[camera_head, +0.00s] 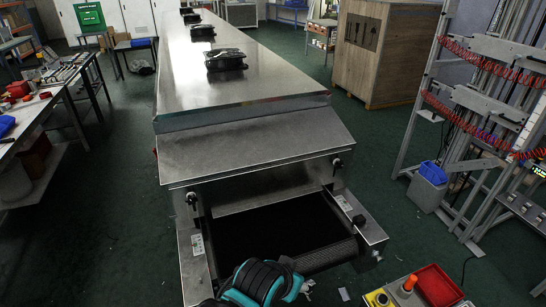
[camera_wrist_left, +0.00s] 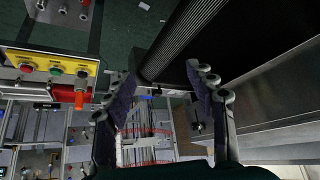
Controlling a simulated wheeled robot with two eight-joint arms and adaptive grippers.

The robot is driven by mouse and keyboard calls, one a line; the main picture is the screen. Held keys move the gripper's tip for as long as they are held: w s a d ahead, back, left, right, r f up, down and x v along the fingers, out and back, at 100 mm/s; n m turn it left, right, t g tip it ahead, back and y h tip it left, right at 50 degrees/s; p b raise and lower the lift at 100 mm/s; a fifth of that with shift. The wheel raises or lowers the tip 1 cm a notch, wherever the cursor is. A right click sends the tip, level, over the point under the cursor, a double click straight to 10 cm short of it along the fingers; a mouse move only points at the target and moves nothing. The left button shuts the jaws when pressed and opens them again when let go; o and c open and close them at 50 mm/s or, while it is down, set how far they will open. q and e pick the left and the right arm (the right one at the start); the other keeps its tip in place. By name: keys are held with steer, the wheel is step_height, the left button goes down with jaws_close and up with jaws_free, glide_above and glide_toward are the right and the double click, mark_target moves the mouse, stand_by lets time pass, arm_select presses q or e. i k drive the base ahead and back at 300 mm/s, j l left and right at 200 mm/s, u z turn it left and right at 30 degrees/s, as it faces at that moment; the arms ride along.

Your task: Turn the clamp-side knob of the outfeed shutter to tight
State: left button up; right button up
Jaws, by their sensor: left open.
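The steel tunnel dryer's outfeed end (camera_head: 255,150) faces me, with a dark opening above a black belt. One black knob (camera_head: 191,200) sits at the left of this end, and another black knob (camera_head: 337,163) sits at the right. I cannot tell which is the clamp-side knob, nor its setting. My left gripper (camera_wrist_left: 160,82) is open and empty in the left wrist view. The ribbed belt end (camera_wrist_left: 175,45) shows beyond its fingers. In the head view a teal and black part of my arm covers the near belt edge; its fingers cannot be made out. My right gripper is not in view.
A control box with a yellow panel (camera_wrist_left: 50,67) and an orange-red knob (camera_wrist_left: 80,97) stands left of the gripper in the wrist view. A red tray (camera_head: 437,286) lies at the bottom right. A metal rack (camera_head: 480,110) stands right. Green floor is clear between.

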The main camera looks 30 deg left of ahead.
mark_target(191, 199)
steer(key=u, duration=1.85)
steer(key=k+j+u, duration=0.15)
steer(key=u, duration=0.25)
